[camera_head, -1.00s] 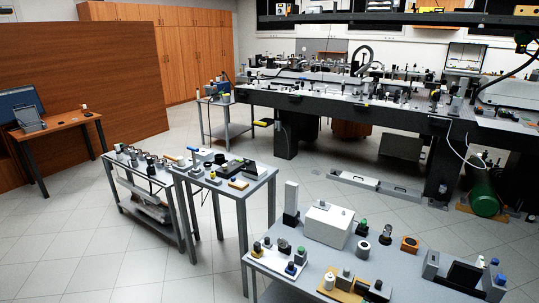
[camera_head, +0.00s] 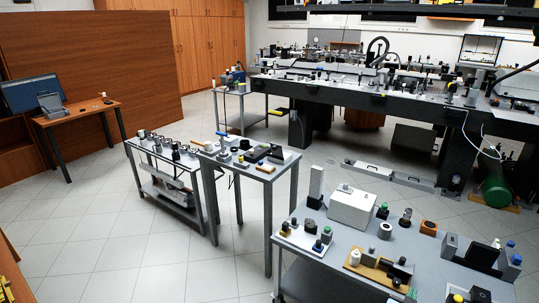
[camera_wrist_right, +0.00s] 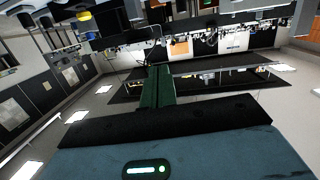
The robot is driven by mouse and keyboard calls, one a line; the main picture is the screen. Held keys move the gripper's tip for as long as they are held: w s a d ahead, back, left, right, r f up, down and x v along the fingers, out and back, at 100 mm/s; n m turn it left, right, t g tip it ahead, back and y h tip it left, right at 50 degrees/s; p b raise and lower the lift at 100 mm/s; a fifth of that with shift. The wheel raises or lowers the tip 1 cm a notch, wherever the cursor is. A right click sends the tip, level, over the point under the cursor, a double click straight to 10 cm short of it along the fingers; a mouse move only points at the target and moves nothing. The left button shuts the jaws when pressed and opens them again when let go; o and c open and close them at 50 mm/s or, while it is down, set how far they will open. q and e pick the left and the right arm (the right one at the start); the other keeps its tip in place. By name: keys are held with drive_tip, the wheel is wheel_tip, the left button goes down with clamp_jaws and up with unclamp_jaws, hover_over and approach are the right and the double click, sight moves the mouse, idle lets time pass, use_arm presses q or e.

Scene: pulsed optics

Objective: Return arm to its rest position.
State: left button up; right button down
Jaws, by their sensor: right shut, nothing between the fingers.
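My right gripper shows in the right wrist view (camera_wrist_right: 157,86), where its two dark green fingers stand together past a black bar and a blue-grey body. It is shut with nothing visible between the fingers. The fingers point into the room, and nothing is seen touching them. I cannot make out either gripper clearly in the head view. My left gripper is in neither view.
A grey table (camera_head: 318,285) with a white box (camera_head: 353,207) and several optics parts stands at the front right. Two small carts of parts (camera_head: 262,173) stand left of it. A long optical bench (camera_head: 345,98) runs behind. Tiled floor (camera_head: 100,235) is clear at front left.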

drive_tip(key=s+d+r+n+h, duration=0.1)
drive_tip(key=s+d+r+h, duration=0.15)
drive_tip(key=d+r, duration=0.7)
drive_tip(key=s+d+r+h, duration=0.2)
drive_tip(key=s+d+r, duration=0.25)
drive_tip(key=d, duration=0.95)
drive_tip(key=s+d+r+n+h, duration=0.1)
drive_tip(key=s+d+r+h, duration=0.1)
drive_tip(key=d+r, duration=0.75)
drive_tip(key=s+a+f+n+t+y, duration=0.1)
drive_tip(key=s+a+f+n+y, duration=0.1)
drive_tip(key=a+f+n+y, duration=0.65)
drive_tip(key=s+a+f+n+y, duration=0.3)
drive_tip(key=a+f+y, duration=0.2)
drive_tip(key=a+f, duration=0.7)
drive_tip(key=s+a+f+n+g+y, duration=0.1)
drive_tip(key=s+a+f+g+y, duration=0.15)
drive_tip(key=s+a, duration=0.85)
drive_tip(key=s+a+f+g+y, duration=0.2)
drive_tip(key=s+a+g, duration=0.1)
drive_tip(key=s+a, duration=0.8)
drive_tip(key=w+a+m+t, duration=0.1)
drive_tip(key=a+m, duration=0.4)
drive_tip(key=a, duration=0.8)
drive_tip(key=shift+w+f, duration=0.4)
drive_tip(key=shift+w, duration=0.05)
